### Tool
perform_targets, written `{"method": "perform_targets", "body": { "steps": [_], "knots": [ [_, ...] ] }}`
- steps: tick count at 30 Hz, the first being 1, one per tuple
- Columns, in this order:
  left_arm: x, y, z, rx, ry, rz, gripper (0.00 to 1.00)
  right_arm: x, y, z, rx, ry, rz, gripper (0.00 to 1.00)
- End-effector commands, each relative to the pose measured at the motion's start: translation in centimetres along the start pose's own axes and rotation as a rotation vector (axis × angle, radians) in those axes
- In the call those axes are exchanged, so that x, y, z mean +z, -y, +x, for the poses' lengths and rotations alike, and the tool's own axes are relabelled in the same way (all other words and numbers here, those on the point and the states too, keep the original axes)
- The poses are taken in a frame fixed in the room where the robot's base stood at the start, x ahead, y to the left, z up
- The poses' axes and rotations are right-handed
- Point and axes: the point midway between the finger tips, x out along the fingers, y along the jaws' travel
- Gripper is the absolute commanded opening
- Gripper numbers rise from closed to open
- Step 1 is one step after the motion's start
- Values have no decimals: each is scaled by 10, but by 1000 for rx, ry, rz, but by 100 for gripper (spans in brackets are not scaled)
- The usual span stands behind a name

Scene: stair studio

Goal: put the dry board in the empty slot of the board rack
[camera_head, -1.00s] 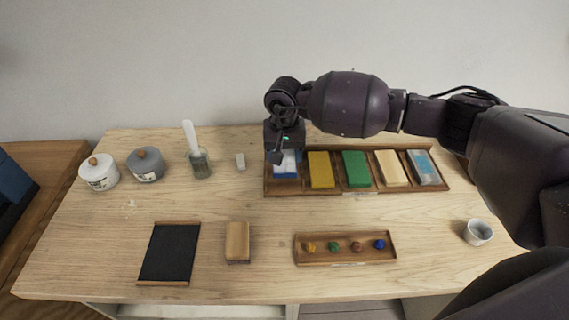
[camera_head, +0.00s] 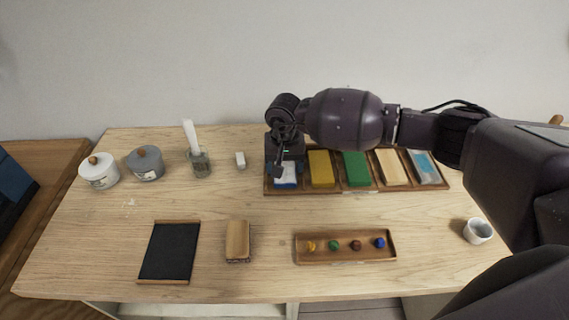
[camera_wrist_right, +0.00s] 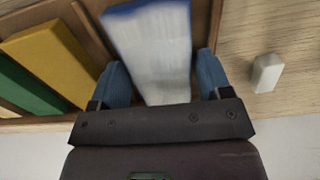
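The board rack (camera_head: 357,190) is a long wooden tray at the back right of the table. Its slots hold, from left, a white board with a blue edge (camera_head: 286,184), a yellow block (camera_head: 320,168), a green one (camera_head: 356,168), a cream one (camera_head: 391,167) and a light-blue and grey one (camera_head: 425,167). I cannot tell which is the dry board. My right gripper (camera_head: 278,172) is over the leftmost slot. In the right wrist view its fingers (camera_wrist_right: 163,82) stand either side of the white board (camera_wrist_right: 155,50), with narrow gaps; it looks open. My left gripper is out of view.
A small white block (camera_head: 240,160), a glass jar (camera_head: 199,164) and two lidded pots stand left of the rack. In front lie a black slate (camera_head: 170,250), a wooden block (camera_head: 237,242) and a tray of coloured knobs (camera_head: 345,258). A cup (camera_head: 478,231) stands right. The middle is clear.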

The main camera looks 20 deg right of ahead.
Motion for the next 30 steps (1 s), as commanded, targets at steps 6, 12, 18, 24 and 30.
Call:
{"method": "perform_targets", "body": {
  "steps": [6,12,18,24,30],
  "knots": [
    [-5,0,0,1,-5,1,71,0,0,-3,0,0,0,71],
    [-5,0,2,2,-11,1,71,-1,0,-28,0,-4,-1,71],
    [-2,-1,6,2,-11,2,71,-1,0,-67,-2,-4,-1,71],
    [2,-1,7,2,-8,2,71,0,0,-101,0,-2,-1,71],
    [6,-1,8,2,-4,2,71,0,0,-119,0,-1,-1,71]
  ]
}}
